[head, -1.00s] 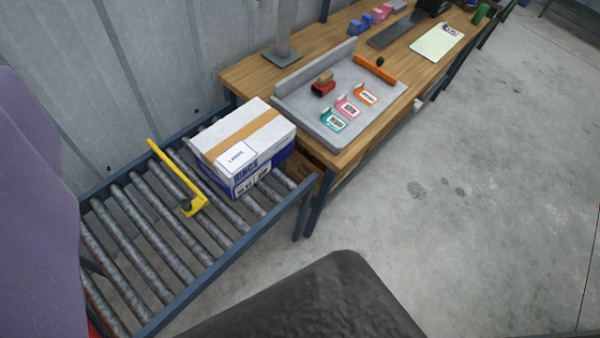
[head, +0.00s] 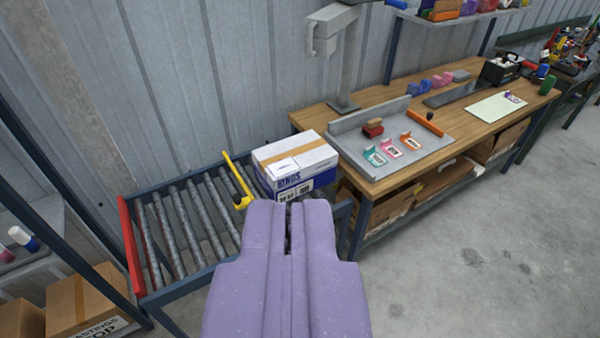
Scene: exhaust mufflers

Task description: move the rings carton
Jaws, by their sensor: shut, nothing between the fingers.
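The rings carton (head: 296,158) is a white and blue box with a tan tape strip and a label on top. It sits upright at the right end of the roller conveyor (head: 180,232), beside the workbench. My gripper (head: 289,208), with purple fingers, is in the lower middle of the view. It is shut and empty, with only a thin dark seam between the fingers. Its tips overlap the carton's lower front edge in the picture; I cannot tell the gap in depth. A yellow stop bar (head: 237,182) lies across the rollers just left of the carton.
The wooden workbench (head: 470,143) carries a grey tray (head: 431,152) with small coloured tags. A red end plate (head: 131,246) closes the conveyor's left end. Cartons (head: 85,303) stand at lower left. The concrete floor (head: 480,270) at right is clear.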

